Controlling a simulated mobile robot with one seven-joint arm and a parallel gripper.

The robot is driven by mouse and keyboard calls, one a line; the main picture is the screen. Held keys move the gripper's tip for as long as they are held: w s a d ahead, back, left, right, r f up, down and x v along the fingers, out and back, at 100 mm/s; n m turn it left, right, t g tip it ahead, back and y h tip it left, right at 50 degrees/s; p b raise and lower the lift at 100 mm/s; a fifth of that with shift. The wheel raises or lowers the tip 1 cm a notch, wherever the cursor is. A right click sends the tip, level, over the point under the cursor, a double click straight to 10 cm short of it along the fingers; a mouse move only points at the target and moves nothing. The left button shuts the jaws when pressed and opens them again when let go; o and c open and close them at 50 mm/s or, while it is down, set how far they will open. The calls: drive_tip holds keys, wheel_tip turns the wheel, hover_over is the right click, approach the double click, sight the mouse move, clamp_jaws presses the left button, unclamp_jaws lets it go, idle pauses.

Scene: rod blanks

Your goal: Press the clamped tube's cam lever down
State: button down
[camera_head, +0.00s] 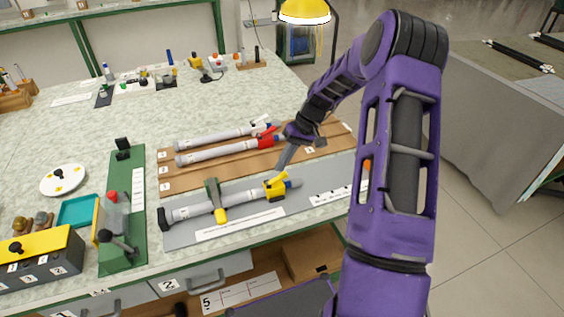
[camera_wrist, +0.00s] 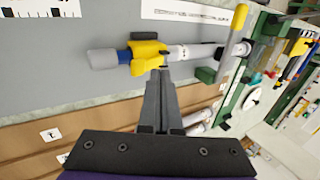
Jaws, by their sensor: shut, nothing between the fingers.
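The clamped tube (camera_head: 247,196) lies on a grey mat (camera_head: 178,238), held by a green clamp with a yellow handle (camera_head: 216,201). Its yellow cam lever (camera_head: 277,180) sits near the tube's right end and slants upward. In the wrist view the lever (camera_wrist: 149,52) is yellow, beside a blue band and the grey tube end. My gripper (camera_head: 279,167) is shut and empty, pointing down just above the lever. In the wrist view its fingertips (camera_wrist: 160,76) are at the lever's edge; I cannot tell whether they touch it.
Two more tubes lie behind on a brown rack (camera_head: 185,183), one with a red lever (camera_head: 267,137), one with a white lever (camera_head: 262,124). A green fixture (camera_head: 113,259) and a teal tray (camera_head: 76,211) stand left. The table's front edge is close to the mat.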

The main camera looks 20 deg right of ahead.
sight(273, 180)
drive_tip(key=shift+a+f, duration=0.1)
drive_tip(key=shift+a+f, duration=0.15)
drive_tip(key=shift+a, duration=0.5)
drive_tip(key=shift+a+r, duration=0.15)
drive_tip(key=shift+r, duration=0.35)
drive_tip(key=r+p, duration=0.1)
drive_tip(key=a+r, duration=0.1)
drive_tip(key=r, duration=0.1)
drive_tip(key=shift+w+p, duration=0.1)
drive_tip(key=shift+p, duration=0.3)
drive_tip(key=d+r, duration=0.7)
drive_tip(key=shift+a, duration=0.1)
